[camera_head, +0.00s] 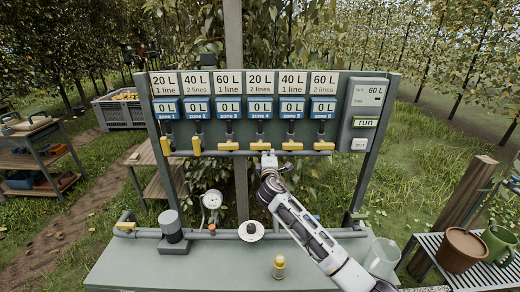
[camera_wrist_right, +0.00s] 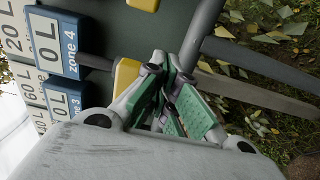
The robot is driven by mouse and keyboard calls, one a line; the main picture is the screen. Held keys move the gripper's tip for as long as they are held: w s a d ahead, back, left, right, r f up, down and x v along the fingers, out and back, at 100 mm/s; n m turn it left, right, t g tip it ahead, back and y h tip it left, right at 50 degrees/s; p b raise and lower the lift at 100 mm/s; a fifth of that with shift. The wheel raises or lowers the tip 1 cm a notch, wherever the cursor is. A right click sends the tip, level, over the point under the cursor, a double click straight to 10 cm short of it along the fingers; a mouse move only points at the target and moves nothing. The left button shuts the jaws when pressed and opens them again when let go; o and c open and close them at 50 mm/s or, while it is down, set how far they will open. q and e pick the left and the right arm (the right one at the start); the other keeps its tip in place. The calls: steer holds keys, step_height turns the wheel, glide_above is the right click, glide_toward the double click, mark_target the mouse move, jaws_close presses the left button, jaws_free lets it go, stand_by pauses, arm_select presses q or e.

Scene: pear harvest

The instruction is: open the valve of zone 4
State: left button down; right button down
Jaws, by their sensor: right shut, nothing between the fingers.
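The yellow zone 4 valve handle (camera_head: 261,145) lies crosswise on its pipe, under the blue zone 4 display (camera_head: 260,107) reading 0 L. My right gripper (camera_head: 268,160) is at the zone 4 valve, just below the handle, and hides part of the pipe there. In the wrist view its green-padded fingers (camera_wrist_right: 166,85) are together and empty, close to a yellow handle (camera_wrist_right: 125,73); I cannot tell whether they touch it. The zone 4 display also shows there (camera_wrist_right: 58,42). My left gripper is not in view.
Handles of zones 3 (camera_head: 229,146), 5 (camera_head: 292,146) and 6 (camera_head: 324,146) lie crosswise; those of zones 1 (camera_head: 166,146) and 2 (camera_head: 196,146) stand upright. A control box (camera_head: 366,105) with a run button is at right. A gauge (camera_head: 212,200), pipe and jug (camera_head: 382,257) stand below.

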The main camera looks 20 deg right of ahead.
steer(key=shift+s+d+r+p, duration=0.1)
steer(key=shift+d+r+p, duration=0.3)
steer(key=shift+r+p, duration=0.15)
steer(key=shift+r, duration=0.2)
steer(key=shift+d+r+p, duration=0.25)
steer(key=shift+r+p, duration=0.4)
steer(key=shift+s, duration=0.1)
steer(key=shift+a+r+p, duration=0.1)
steer(key=shift+r+p, duration=0.55)
steer(key=shift+r, duration=0.05)
steer(key=shift+a+r+p, duration=0.2)
steer(key=shift+r+p, duration=0.2)
steer(key=shift+r, duration=0.1)
steer(key=shift+d+f, duration=0.2)
steer(key=shift+f, duration=0.2)
